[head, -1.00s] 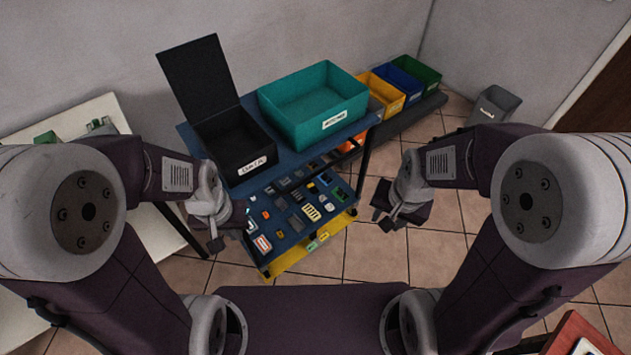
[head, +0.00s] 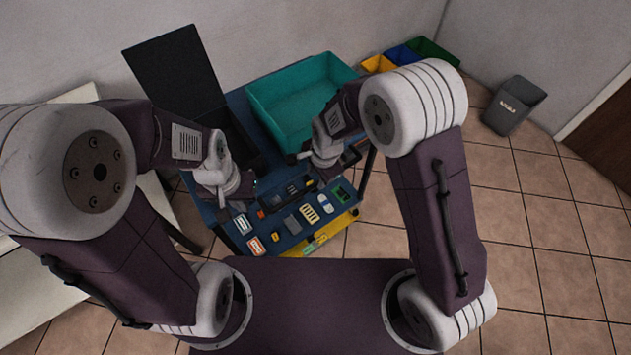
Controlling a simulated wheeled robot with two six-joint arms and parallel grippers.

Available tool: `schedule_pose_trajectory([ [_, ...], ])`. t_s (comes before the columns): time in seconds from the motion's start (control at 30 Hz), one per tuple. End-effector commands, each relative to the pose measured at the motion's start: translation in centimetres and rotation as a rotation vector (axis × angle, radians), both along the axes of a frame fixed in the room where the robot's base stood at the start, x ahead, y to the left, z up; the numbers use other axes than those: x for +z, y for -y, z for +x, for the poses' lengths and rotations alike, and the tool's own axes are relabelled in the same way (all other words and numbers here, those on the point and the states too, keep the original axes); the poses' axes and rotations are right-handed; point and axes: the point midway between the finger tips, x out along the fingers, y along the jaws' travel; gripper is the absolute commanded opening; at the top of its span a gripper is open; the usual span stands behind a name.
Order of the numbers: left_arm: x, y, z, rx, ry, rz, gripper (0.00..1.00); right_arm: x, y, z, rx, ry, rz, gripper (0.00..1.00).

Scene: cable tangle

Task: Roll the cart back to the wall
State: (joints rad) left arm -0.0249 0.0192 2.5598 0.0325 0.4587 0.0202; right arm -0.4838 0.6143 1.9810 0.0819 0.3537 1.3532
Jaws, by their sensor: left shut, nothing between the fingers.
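The cart (head: 238,104) has a blue top, a blue tray of small parts and a yellow lower level (head: 328,240). It stands in front of me, turned at an angle, close to the grey wall (head: 300,28); the gap behind it is hidden. My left gripper (head: 226,208) is shut and empty at the cart's left side, over the tray edge. My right gripper (head: 325,170) is over the cart's right part, in front of the teal bin. Its fingers are too small and dark to tell whether they are open, and contact with the cart is unclear.
A black open-lidded box (head: 180,75) and a teal bin (head: 290,105) sit on the cart. Yellow (head: 377,64), blue and green bins stand behind at right. A grey waste bin (head: 514,105) is by the wall. A white table (head: 75,95) is at left. Tiled floor at right is clear.

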Motion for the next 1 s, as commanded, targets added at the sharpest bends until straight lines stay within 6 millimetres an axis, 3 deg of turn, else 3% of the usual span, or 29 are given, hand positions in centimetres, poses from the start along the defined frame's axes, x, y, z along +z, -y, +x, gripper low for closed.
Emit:
schedule_pose_trajectory([
  [0.03,-0.3,0.0,0.0,0.0,0.0,0.0,0.0,-1.3,-0.1,0.0,0.001,-0.004,-0.002,0.38],
  [0.2,-0.6,0.0,0.0,0.0,0.0,0.0,0.0,-4.1,-0.4,0.6,0.002,-0.001,-0.001,0.38],
  [0.57,-0.6,0.0,0.0,0.0,0.0,0.0,0.0,-5.2,-0.6,0.8,0.001,0.002,0.0,0.38],
  [0.6,-0.6,0.0,0.0,0.0,0.0,0.0,0.0,-5.2,-0.6,0.8,0.001,0.002,0.0,0.35],
  [0.73,-0.6,0.0,0.0,0.0,0.0,0.0,0.0,-5.2,-0.6,0.8,0.001,0.002,0.0,0.0],
  [1.0,-0.6,0.0,0.0,0.0,0.0,0.0,0.0,-5.2,-0.6,0.8,0.001,0.001,0.0,0.0],
])
